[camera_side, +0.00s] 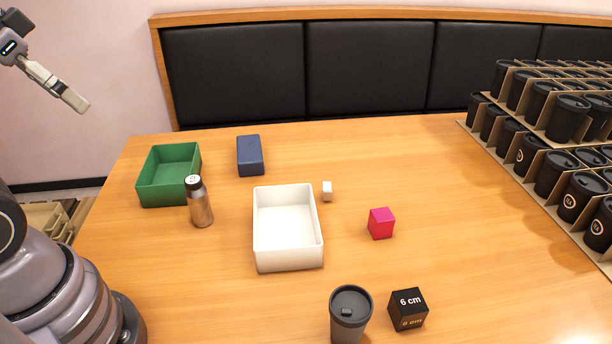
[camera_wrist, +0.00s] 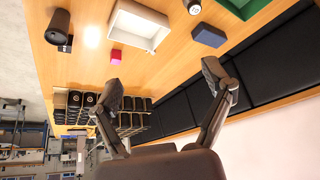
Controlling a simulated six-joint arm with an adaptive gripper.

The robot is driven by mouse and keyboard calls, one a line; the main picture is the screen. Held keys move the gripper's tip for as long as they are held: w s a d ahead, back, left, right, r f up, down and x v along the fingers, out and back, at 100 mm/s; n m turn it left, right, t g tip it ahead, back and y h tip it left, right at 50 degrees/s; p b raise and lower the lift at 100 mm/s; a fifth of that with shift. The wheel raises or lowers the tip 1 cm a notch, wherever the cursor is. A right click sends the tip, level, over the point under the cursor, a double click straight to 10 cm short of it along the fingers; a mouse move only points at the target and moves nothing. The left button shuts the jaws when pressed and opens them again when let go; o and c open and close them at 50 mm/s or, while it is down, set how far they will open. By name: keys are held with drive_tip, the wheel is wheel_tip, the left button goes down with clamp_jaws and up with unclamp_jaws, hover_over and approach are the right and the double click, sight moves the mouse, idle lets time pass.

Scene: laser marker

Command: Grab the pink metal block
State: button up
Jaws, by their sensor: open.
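The pink metal block (camera_side: 381,223) is a small bright magenta cube on the wooden table, to the right of the white tray. It also shows in the wrist view (camera_wrist: 116,57), small and apart from my gripper. My gripper (camera_wrist: 162,75) has its two dark fingers spread wide with nothing between them. In the side view my gripper (camera_side: 74,99) is at the upper left, raised high and far from the pink block.
A dark cup (camera_side: 350,315) and black cube (camera_side: 407,309) are in front. Crated cups (camera_side: 562,172) fill the right.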

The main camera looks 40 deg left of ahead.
drive_tip(key=m+g+h, duration=0.2)
drive_tip(key=m+h, duration=0.1)
drive_tip(key=m, duration=0.4)
hover_over(382, 214)
drive_tip(key=s+a, duration=0.8)
wheel_tip(382, 214, down, 15)
drive_tip(key=shift+m, duration=0.6)
drive_tip(key=x, duration=0.6)
drive_tip(key=d+x, duration=0.1)
drive_tip(key=x, duration=1.3)
drive_tip(key=shift+s+d+r, duration=0.15)
drive_tip(key=shift+d, duration=0.25)
drive_tip(key=x, duration=0.5)
drive_tip(key=shift+w+f, duration=0.25)
drive_tip(key=shift+w, duration=0.15)
